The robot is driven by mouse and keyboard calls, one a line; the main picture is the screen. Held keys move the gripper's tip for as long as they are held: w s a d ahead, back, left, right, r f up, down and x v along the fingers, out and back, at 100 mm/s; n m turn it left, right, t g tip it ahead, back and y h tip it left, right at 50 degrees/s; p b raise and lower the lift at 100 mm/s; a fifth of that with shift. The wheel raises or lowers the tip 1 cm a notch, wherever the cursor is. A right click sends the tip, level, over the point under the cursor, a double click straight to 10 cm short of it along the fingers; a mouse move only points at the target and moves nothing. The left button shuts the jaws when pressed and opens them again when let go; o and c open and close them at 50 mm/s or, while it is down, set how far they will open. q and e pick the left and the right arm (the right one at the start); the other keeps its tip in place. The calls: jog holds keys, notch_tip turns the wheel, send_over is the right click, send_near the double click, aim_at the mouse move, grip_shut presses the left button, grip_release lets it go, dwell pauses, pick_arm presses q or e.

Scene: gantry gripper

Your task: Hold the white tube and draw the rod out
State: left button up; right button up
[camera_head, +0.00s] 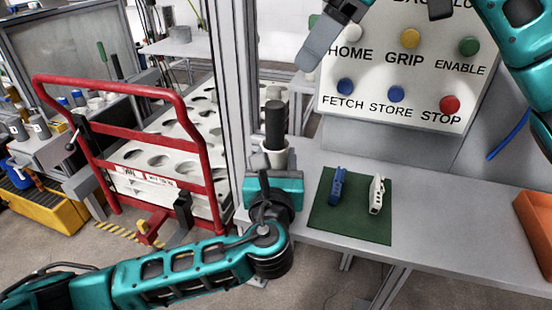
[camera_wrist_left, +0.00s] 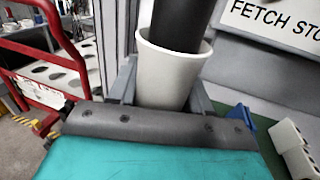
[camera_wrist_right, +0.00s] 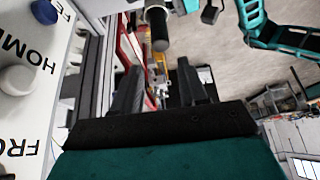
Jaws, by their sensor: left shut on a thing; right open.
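The white tube (camera_head: 275,158) stands upright at the left end of the grey bench. My left gripper (camera_head: 274,172) is shut on it; the left wrist view shows a finger on each side of the tube (camera_wrist_left: 168,75). The thick dark rod (camera_head: 275,124) stands in the tube, its upper part sticking out of the mouth; its lower end is hidden. My right gripper (camera_head: 372,36) is open and empty, up and right of the rod, in front of the button panel. The right wrist view shows the rod (camera_wrist_right: 158,28) beyond its spread fingers (camera_wrist_right: 158,75).
The button panel (camera_head: 380,68) stands behind the bench. A green mat (camera_head: 350,223) holds a blue clip-like part (camera_head: 337,186) and a white one (camera_head: 376,194). An orange bin (camera_head: 538,225) is at the right end. A metal post and a red-framed cart (camera_head: 110,85) stand left of the tube.

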aim_at(273, 118)
jog(key=shift+o, duration=1.9)
jog(key=shift+a+n, duration=0.1)
jog(key=shift+n, duration=0.5)
jog(key=a+f+n+h, duration=0.1)
jog(key=f+n, duration=0.3)
jog(key=n, duration=0.4)
jog(key=w+a+f+n+t+h, duration=0.1)
jog(key=f+n, duration=0.3)
jog(key=n, duration=0.5)
jog(key=w+a+f+n+t+h, duration=0.1)
jog(key=a+f+n, duration=0.2)
jog(key=n, duration=0.5)
jog(key=shift+w+a+f+n+h, duration=0.2)
jog(key=shift+a+f+n+h, duration=0.15)
jog(key=shift+f, duration=0.25)
